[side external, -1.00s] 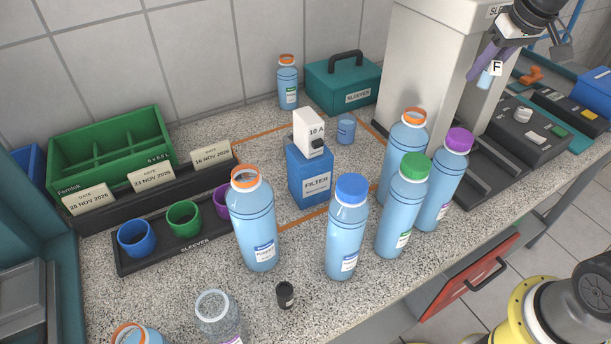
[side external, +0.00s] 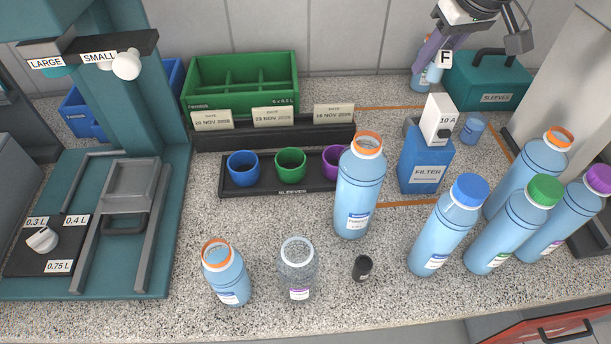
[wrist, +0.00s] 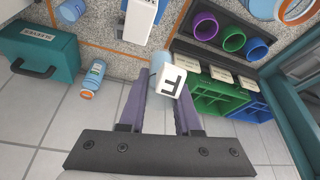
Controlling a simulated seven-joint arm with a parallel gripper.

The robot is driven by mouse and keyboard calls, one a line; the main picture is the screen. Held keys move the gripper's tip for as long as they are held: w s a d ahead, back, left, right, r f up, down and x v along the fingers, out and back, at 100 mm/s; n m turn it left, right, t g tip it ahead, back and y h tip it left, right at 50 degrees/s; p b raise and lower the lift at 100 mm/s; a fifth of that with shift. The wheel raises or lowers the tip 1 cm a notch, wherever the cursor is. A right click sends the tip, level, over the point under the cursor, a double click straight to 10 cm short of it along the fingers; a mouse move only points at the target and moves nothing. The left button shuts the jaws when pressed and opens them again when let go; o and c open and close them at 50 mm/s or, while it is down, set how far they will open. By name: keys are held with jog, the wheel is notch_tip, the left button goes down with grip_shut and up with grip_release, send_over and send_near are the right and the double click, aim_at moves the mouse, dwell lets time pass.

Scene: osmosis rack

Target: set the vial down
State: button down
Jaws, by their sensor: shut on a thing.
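The vial, small and light blue with a white cube marked F, is held up in the air. It shows in the side view (side external: 434,74) and in the wrist view (wrist: 160,64). My gripper (side external: 432,58) has purple fingers, shut on the vial; they also show in the wrist view (wrist: 160,88). In the side view the vial overlaps an orange-necked bottle (side external: 419,83) at the back wall, left of the teal sleeves box (side external: 487,84). The wrist view shows that bottle (wrist: 92,80) apart from the vial.
Several tall bottles (side external: 443,230) crowd the right. A sleever rack (side external: 215,191) holds coloured cups.

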jog(key=s+a+f+n, duration=0.1)
jog(key=s+a, duration=0.1)
jog(key=a, duration=0.7)
jog(key=s+a+f+n, duration=0.1)
jog(key=s+a, duration=0.1)
jog(key=a, duration=0.8)
jog(key=n+g+y, duration=0.1)
jog(key=n+y, duration=0.1)
jog(key=n, duration=0.2)
send_over(269, 215)
jog(key=s+d, duration=0.1)
notch_tip(269, 215, down, 18)
jog(key=shift+f, duration=2.85)
jog(key=shift+f, duration=0.1)
jog(key=c, duration=0.6)
grip_release()
jog(key=v, duration=1.2)
